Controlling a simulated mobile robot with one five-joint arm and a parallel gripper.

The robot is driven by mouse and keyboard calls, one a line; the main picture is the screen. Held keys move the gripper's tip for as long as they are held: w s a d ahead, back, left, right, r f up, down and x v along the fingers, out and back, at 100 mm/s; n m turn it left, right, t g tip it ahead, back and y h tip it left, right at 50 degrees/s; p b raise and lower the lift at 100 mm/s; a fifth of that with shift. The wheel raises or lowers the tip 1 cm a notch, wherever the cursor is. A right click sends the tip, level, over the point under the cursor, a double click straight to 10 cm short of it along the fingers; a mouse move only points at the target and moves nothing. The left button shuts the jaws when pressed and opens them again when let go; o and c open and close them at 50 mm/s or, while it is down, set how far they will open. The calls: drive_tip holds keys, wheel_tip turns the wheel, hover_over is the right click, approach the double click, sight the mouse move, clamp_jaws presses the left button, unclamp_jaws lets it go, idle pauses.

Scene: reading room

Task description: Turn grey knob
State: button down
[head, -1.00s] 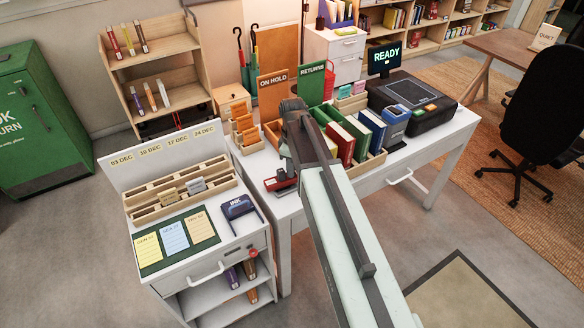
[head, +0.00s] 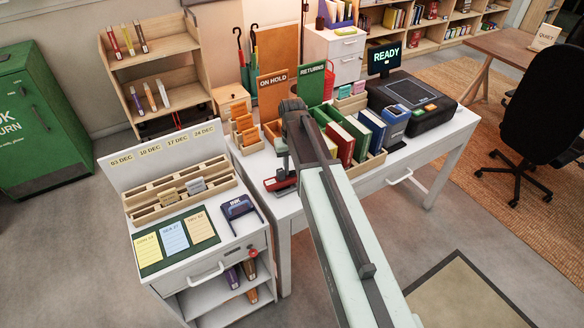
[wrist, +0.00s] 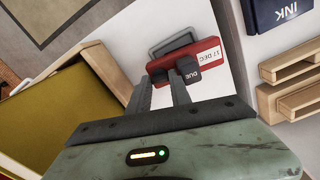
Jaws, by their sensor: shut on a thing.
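A red date stamp (head: 280,184) with a grey frame lies on the white desk, near its front left edge. In the head view my gripper (head: 286,168) is just above the stamp and partly hidden by my arm.
A wooden tray of upright books (head: 341,146) stands close right of my gripper. A white cart (head: 205,262) at the left carries a blue ink pad (head: 239,207) and a wooden card rack (head: 181,190). A black machine (head: 414,102) is at the desk's right.

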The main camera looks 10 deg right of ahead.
sight(292, 171)
drive_tip(key=m, duration=0.7)
idle(0.6)
drive_tip(key=c, duration=1.2)
unclamp_jaws()
drive_tip(key=shift+o, duration=0.2)
wheel_tip(292, 171, up, 8)
drive_tip(key=p, duration=0.8)
drive_tip(key=shift+f, duration=0.1)
